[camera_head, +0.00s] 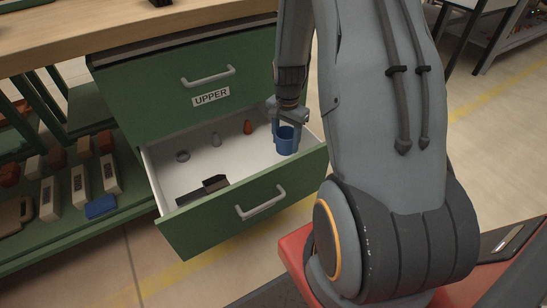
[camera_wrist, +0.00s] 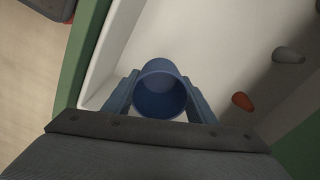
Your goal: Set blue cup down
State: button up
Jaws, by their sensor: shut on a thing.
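The blue cup (camera_head: 287,141) is upright in or just above the right end of the open lower drawer (camera_head: 243,199). My gripper (camera_head: 287,118) comes down from above and is shut on it. In the wrist view the cup (camera_wrist: 160,90) sits between the two fingers (camera_wrist: 160,98), with its open mouth toward the camera. The white drawer floor (camera_wrist: 215,45) shows around it. Whether the cup's base touches the floor I cannot tell.
In the drawer lie a red pear-shaped piece (camera_head: 248,128), a grey one (camera_head: 216,139), a dark ring (camera_head: 182,156) and a black tool (camera_head: 203,190). The shut upper drawer (camera_head: 190,92) is behind. Bare floor shows at the drawer's middle.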

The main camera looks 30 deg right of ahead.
aim_at(286, 131)
notch_tip(286, 131, down, 8)
jog(key=shift+f+b, duration=0.1)
jog(key=shift+b, duration=0.95)
jog(key=o, duration=1.2)
jog(key=shift+c, duration=0.2)
notch_tip(286, 131, up, 12)
jog(key=p, duration=0.3)
jog(key=shift+p, duration=0.3)
jog(key=s+a+r+n, duration=0.1)
jog(key=a+r+n, duration=0.4)
jog(key=a+r, duration=0.6)
jog(key=s+a+r+n, duration=0.5)
jog(key=s+a+n, duration=0.1)
jog(key=s+a, duration=0.4)
jog(key=s+a+r+n, duration=0.5)
jog(key=s+a+n, duration=0.2)
jog(key=s+a, duration=0.3)
jog(key=shift+s+a+r+y, duration=0.15)
jog(key=shift+s+a+y, duration=0.2)
jog(key=shift+a, duration=0.35)
